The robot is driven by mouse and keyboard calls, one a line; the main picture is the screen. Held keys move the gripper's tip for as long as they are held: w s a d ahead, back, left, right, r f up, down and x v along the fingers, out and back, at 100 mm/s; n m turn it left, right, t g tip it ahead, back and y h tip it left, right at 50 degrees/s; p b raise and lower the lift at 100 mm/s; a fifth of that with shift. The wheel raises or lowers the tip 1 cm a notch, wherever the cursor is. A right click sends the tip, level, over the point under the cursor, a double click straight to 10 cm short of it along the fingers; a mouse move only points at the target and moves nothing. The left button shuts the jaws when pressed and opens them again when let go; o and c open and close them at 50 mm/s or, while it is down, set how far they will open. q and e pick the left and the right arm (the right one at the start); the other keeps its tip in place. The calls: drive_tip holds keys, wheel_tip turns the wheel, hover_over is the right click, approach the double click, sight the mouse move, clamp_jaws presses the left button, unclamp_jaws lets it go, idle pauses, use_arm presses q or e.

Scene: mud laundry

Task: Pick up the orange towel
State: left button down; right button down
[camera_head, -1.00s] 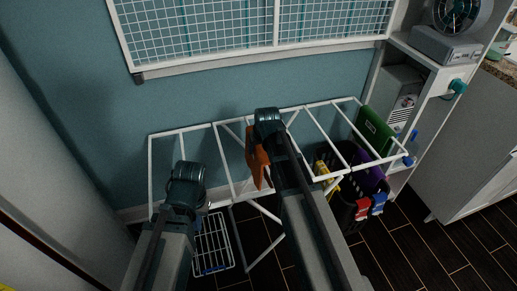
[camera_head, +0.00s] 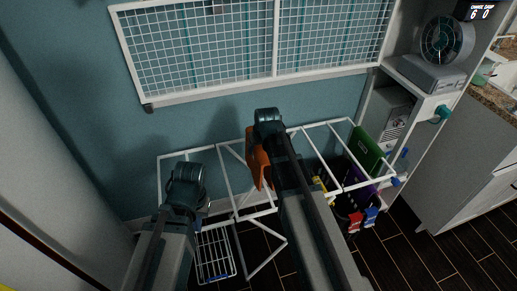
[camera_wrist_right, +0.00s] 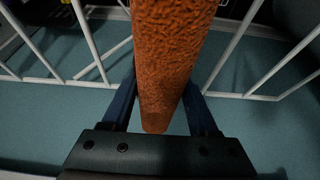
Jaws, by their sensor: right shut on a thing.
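The orange towel (camera_head: 259,157) hangs at my right gripper (camera_head: 268,118) in the head view, partly hidden behind that arm. In the right wrist view the towel (camera_wrist_right: 172,60) fills the middle, between the two dark fingers of my right gripper (camera_wrist_right: 160,108), which is shut on it. The towel is close to the white drying rack (camera_head: 225,180); I cannot tell whether they touch. My left gripper (camera_head: 187,178) is over the rack's left part with nothing visible in it; its fingertips are hidden.
A dark basket (camera_head: 335,195) with colored items and a green item (camera_head: 366,148) stand at the rack's right. A small white wire rack (camera_head: 214,252) is on the floor below. A white wall grid (camera_head: 250,45) and a shelf with a fan (camera_head: 446,40) are behind.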

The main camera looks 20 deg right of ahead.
wheel_tip(320, 180, up, 16)
drive_tip(key=p, duration=1.4)
drive_tip(key=shift+f, duration=0.2)
